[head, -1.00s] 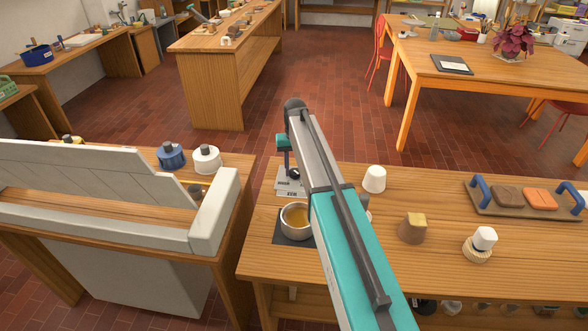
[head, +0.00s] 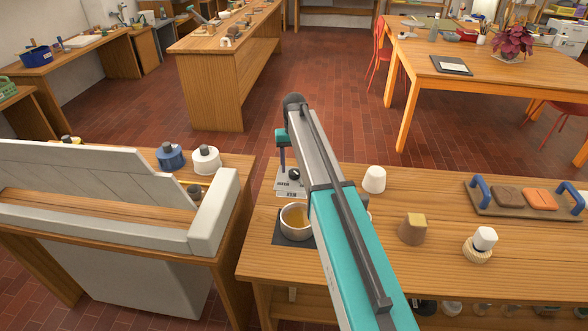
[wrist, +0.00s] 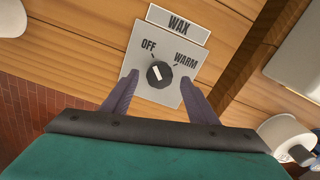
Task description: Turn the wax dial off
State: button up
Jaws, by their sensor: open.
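The wax dial (wrist: 158,74) is a round black knob with a white mark, on a grey plate (wrist: 160,93) labelled OFF and WARM, under a WAX sign (wrist: 178,23). The mark points up and slightly left in the wrist view, roughly to the OFF side. My gripper (wrist: 159,76) is open, its two purple fingers on either side of the dial with gaps between. In the head view the dial (head: 294,174) sits beside my gripper's fingers (head: 282,162), partly close to my arm. Whether the fingertips are at knob height is unclear.
A metal pot (head: 296,233) of amber wax stands on a dark pad just in front of the plate.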

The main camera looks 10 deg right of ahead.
aim_at(294, 172)
notch_tip(294, 172, up, 12)
jog(key=b, duration=0.2)
dwell(0.4)
jog(key=shift+f, duration=0.15)
